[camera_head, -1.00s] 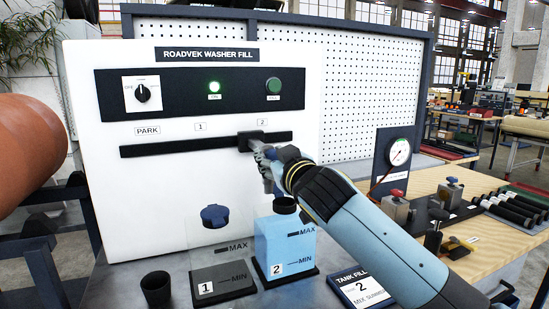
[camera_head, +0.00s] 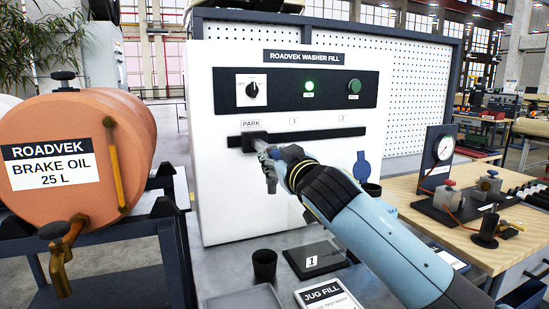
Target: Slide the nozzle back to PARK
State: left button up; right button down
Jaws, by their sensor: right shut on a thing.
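The nozzle's dark carriage (camera_head: 253,141) sits on the black rail (camera_head: 318,135) at its left end, directly below the PARK label (camera_head: 250,125). My right gripper (camera_head: 264,160) reaches in from the lower right and is shut on the nozzle just below the carriage. The gripper's fingers hide much of the nozzle. The labels 1 (camera_head: 295,121) and 2 (camera_head: 331,119) are above the rail, to the right of the carriage. My left gripper is out of view.
A green lamp (camera_head: 309,86) is lit on the panel. A dark cup (camera_head: 264,266) and a plate marked 1 (camera_head: 315,259) are below. A blue cap (camera_head: 361,168) stands beside my right arm. An orange brake oil drum (camera_head: 133,100) is at left.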

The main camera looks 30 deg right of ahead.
jog(key=c, duration=1.2)
grip_release()
jog(key=shift+a, duration=0.15)
jog(key=shift+o, duration=1.3)
jog(key=shift+w+a, duration=0.1)
jog(key=shift+a, duration=0.05)
jog(key=shift+o, duration=0.3)
jog(key=shift+a, duration=0.1)
jog(key=shift+s, duration=0.5)
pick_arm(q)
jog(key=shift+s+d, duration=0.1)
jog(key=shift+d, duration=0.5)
pick_arm(e)
jog(key=v, duration=1.1)
